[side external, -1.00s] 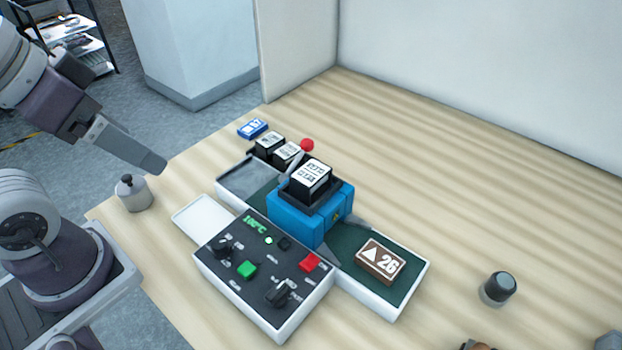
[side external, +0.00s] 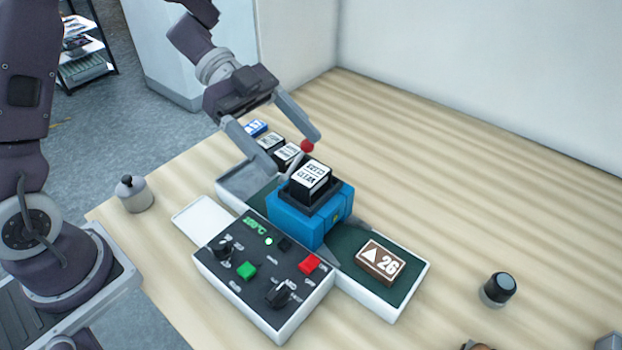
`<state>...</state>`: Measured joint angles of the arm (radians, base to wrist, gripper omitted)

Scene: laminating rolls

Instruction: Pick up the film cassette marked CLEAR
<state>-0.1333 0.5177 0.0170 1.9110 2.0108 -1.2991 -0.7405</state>
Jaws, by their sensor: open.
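A black cassette with a white label (side external: 312,174) sits on top of the blue block (side external: 294,222) of the laminating machine. The lower line of its label looks like CLEAR. Two similar cassettes, the left one (side external: 270,143) and the right one (side external: 287,152), stand behind the machine; their labels are too small to read. My gripper (side external: 290,148) is open, its two fingers spread and pointing down toward the right. In the picture its fingertips lie over the area of the two rear cassettes, just up and left of the cassette on the block. It appears to hold nothing.
A red ball-shaped knob (side external: 307,146) shows by the right fingertip. A blue box (side external: 256,128) lies behind. The table's right side is mostly clear.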

